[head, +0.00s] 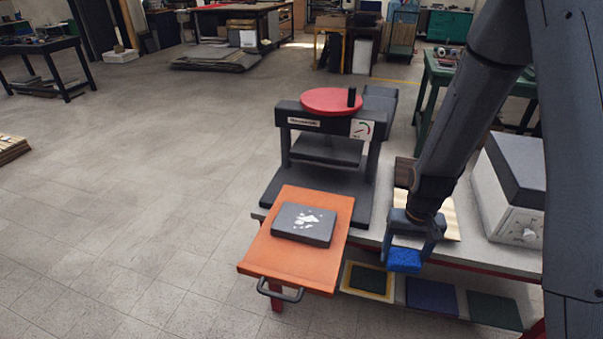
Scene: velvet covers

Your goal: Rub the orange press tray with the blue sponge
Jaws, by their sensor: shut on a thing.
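The orange press tray (270,258) sticks out at the front left of the bench, with a dark metal handle on its near edge. A dark grey block (310,233) with white marks on top lies on the tray. My gripper (406,250) is to the right of the tray, apart from it, and points down near the bench's front edge. It is shut on the blue sponge (404,261), whose lower part shows below the jaws. I cannot tell whether the sponge touches anything beneath it.
The dark press (330,148) with a red wheel (331,101) stands behind the tray. A light box with a grey lid (518,157) stands on the bench at right. A lower shelf holds several dark squares (431,297). Open floor lies to the left.

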